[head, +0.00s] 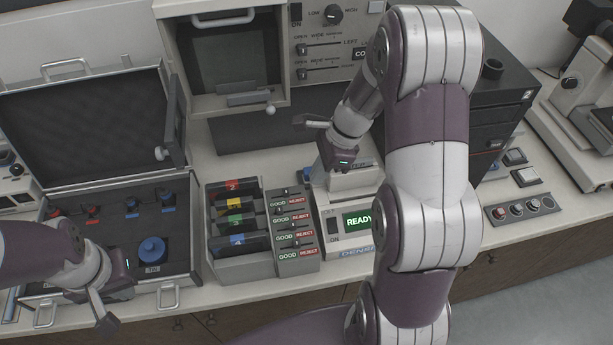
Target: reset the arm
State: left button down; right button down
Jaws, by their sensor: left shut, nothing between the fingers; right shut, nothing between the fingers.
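My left gripper (101,312) is at the lower left, in front of the open case, with its fingers together and nothing visible in them. My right arm rises through the middle right of the view and bends over at the top. My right gripper (312,122) is shut and empty, pointing left above the counter behind the device with the green READY display (358,220). The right arm hides part of that device and of the counter behind it.
An open case (180,215) holds a blue knobbed piece (152,251) and several small parts. A rack with numbered slots (238,268) and a GOOD/REJECT panel (296,232) stand mid-counter. The press cabinet (185,50) is behind. A microscope (580,100) is at right.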

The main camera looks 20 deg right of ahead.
jog(key=s+a+r+n+h, duration=0.1)
jog(key=s+n, duration=0.4)
jog(key=n, duration=0.5)
jog(key=s+a+r+n+h, duration=0.1)
jog(key=s+a+n+h, duration=0.2)
jog(key=n, duration=0.7)
jog(key=s+a, duration=0.1)
jog(key=s, duration=0.1)
jog(key=shift+s+n, duration=0.35)
jog(key=shift+n, duration=0.05)
